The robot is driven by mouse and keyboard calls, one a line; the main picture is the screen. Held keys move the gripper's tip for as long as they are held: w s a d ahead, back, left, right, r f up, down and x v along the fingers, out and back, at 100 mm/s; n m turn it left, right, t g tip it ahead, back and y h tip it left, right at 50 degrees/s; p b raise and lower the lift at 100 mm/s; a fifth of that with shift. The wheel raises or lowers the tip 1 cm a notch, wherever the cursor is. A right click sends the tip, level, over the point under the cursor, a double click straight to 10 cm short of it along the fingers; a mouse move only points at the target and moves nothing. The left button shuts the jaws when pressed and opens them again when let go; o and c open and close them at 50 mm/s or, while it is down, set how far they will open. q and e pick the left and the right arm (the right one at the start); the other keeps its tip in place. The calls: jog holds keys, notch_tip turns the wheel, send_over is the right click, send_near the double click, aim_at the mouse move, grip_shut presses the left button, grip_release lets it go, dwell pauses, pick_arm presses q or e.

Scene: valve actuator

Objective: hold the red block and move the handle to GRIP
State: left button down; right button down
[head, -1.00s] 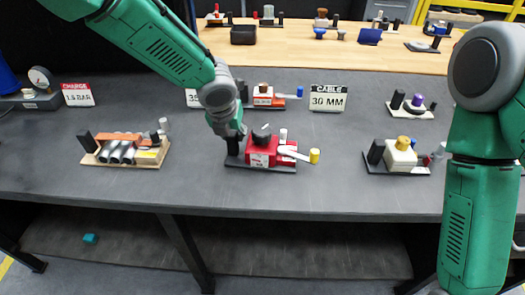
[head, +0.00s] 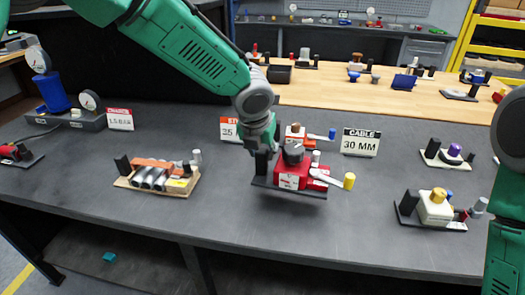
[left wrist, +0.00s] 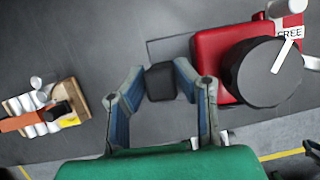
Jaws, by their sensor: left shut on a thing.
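The red block (head: 291,175) sits on a dark base plate (head: 280,189) near the table's front middle. It has a round black knob (head: 293,152) on top and a white lever with a yellow end (head: 349,180) reaching right. In the left wrist view, the white line on the black knob (left wrist: 262,75) points toward a label reading FREE (left wrist: 290,33). My left gripper (left wrist: 160,92) is shut on the black post (left wrist: 160,82) at the plate's left end, beside the red block. In the head view the gripper (head: 262,148) partly hides this post. My right gripper is out of view.
A tray with grey cylinders (head: 155,178) lies to the left. A cream block unit (head: 435,207) stands to the right, near my right arm. A 30 MM cable sign (head: 361,142) and an orange-red unit (head: 297,138) stand behind. The table front between the units is clear.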

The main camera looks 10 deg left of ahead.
aim_at(262, 172)
pick_arm(q)
notch_tip(262, 172, down, 4)
jog(key=shift+w+d+r, duration=0.1)
jog(key=shift+f, duration=1)
jog(key=shift+f, duration=0.35)
dwell(0.5)
jog(key=shift+f, duration=0.1)
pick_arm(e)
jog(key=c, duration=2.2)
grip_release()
